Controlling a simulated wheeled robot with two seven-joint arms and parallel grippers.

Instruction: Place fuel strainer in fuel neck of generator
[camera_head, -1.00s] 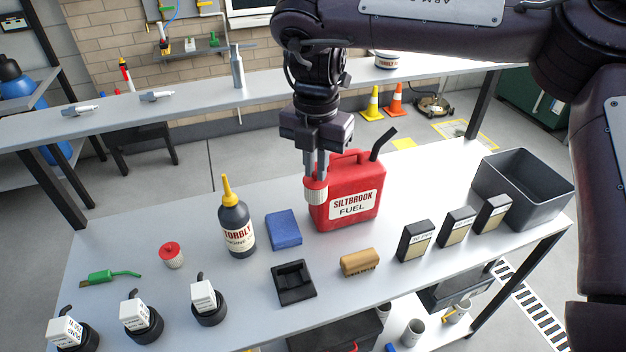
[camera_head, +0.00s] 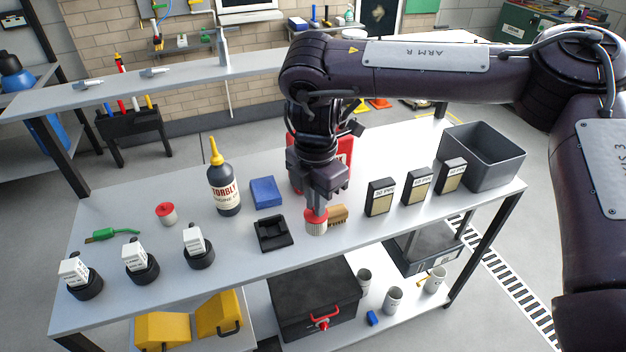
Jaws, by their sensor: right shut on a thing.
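My right gripper (camera_head: 316,205) points down and is shut on a small white, ribbed cylinder with a red top, which looks like the fuel strainer (camera_head: 316,228). The strainer is upright near the table's front edge, between a black square tray and a tan brush. I cannot tell whether its base touches the table. The red fuel can (camera_head: 345,150) is mostly hidden behind my right arm. No generator or fuel neck is in view. My left gripper is not in view.
The black tray (camera_head: 273,247) and tan brush (camera_head: 338,215) flank the strainer. An oil bottle (camera_head: 225,190), blue cloth (camera_head: 265,192), several dark boxes (camera_head: 380,197) and a grey bin (camera_head: 485,165) stand on the table (camera_head: 120,210). A black toolbox (camera_head: 310,295) sits below.

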